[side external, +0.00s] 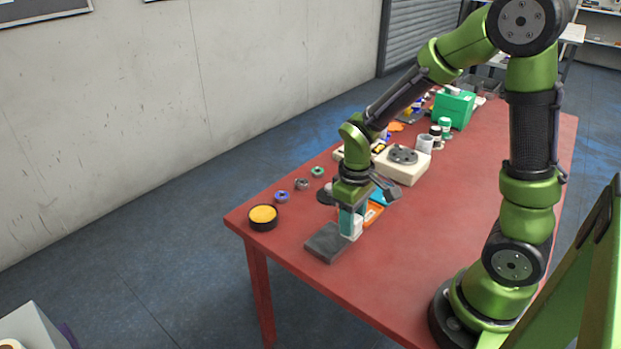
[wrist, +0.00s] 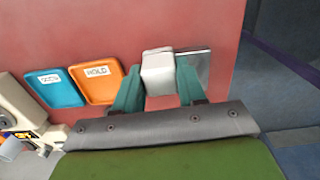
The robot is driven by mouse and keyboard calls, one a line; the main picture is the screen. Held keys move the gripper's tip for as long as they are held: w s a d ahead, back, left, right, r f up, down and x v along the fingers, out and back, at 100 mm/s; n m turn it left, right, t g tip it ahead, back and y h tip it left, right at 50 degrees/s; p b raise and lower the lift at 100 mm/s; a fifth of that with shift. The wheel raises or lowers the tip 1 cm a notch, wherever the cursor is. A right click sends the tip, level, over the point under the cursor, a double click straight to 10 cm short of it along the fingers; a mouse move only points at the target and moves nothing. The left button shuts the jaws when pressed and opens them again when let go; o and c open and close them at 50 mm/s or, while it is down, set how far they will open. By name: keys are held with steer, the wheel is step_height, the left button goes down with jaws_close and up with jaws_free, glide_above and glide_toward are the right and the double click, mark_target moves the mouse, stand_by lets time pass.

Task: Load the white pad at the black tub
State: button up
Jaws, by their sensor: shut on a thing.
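My gripper (side external: 351,221) points down over the near end of the red table and is shut on a small white block, which I take as the white pad (side external: 352,228). In the wrist view the green fingers (wrist: 160,82) press on both sides of the white pad (wrist: 157,66). The pad is at the edge of a dark grey plate (side external: 323,243); I cannot tell whether it touches the plate. A round black tub (side external: 263,225) with yellow-orange contents stands at the table's near left corner, left of my gripper.
The grey plate (wrist: 204,68) lies right of the pad in the wrist view. An orange tray (wrist: 97,88) marked HOLD and a blue tray (wrist: 61,92) lie left. Small spools (side external: 282,196) line the left edge. A cream device (side external: 403,163) and green box (side external: 454,108) stand farther back.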

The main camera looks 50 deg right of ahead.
steer(key=w+a+r, duration=0.2)
steer(key=w+a, duration=0.1)
steer(key=w, duration=0.8)
steer(key=w+a+r, duration=0.3)
steer(key=w+a, duration=0.1)
steer(key=w, duration=0.6)
steer(key=shift+d+f, duration=0.15)
steer(key=shift+f, duration=2.55)
steer(key=shift+f, duration=0.6)
step_height(320, 180, up, 7)
steer(key=shift+r, duration=0.1)
